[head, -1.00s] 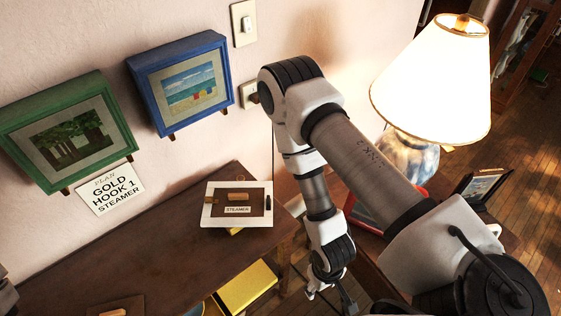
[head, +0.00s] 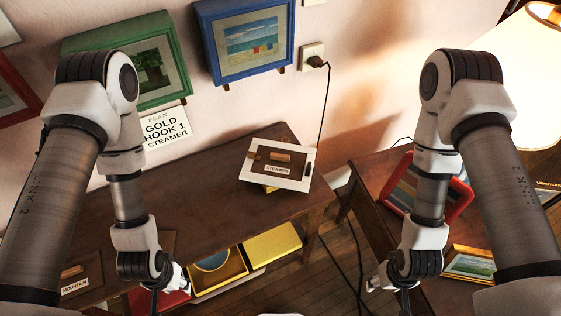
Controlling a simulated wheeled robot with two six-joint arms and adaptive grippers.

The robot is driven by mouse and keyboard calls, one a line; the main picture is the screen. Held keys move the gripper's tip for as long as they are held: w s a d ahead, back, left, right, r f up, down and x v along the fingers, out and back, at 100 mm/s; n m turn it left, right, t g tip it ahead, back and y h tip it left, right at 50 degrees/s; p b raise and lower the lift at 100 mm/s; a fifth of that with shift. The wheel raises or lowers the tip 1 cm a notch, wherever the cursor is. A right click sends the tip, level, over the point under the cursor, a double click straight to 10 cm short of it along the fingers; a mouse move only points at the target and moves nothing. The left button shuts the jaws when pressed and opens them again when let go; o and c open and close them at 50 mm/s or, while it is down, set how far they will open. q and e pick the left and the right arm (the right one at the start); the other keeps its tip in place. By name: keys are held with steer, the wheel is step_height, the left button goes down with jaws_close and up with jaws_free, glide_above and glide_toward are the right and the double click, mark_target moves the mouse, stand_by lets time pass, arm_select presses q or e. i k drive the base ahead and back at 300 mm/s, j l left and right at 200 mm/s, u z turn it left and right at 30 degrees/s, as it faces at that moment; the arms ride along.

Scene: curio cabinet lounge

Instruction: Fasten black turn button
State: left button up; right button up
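A white frame (head: 247,175) lies on the dark wooden table, holding a brown back panel (head: 266,168) with a wooden grip and a STEAMER label. A small black turn button (head: 306,169) sits on the frame's right side; its exact angle is too small to tell. A brown-gold tab (head: 254,155) is on the left side. My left gripper (head: 182,287) hangs in front of the table, left of and nearer than the frame. My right gripper (head: 375,284) hangs low to the right, apart from the frame. Both grippers' fingers are too small to read.
A wall card (head: 165,128) reads PLAN GOLD HOOK 1 STEAMER. Green (head: 150,85) and blue (head: 246,40) boxed pictures hang above. Another panel labelled MOUNTAIN (head: 75,287) lies at left. Yellow boxes (head: 271,243) sit below the table. A red frame (head: 458,200) and lamp (head: 530,85) stand right.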

mark_target(307, 173)
steer(key=k+j+u, duration=0.15)
steer(key=u, duration=0.2)
steer(key=k+j+u, duration=0.35)
steer(key=l, duration=0.1)
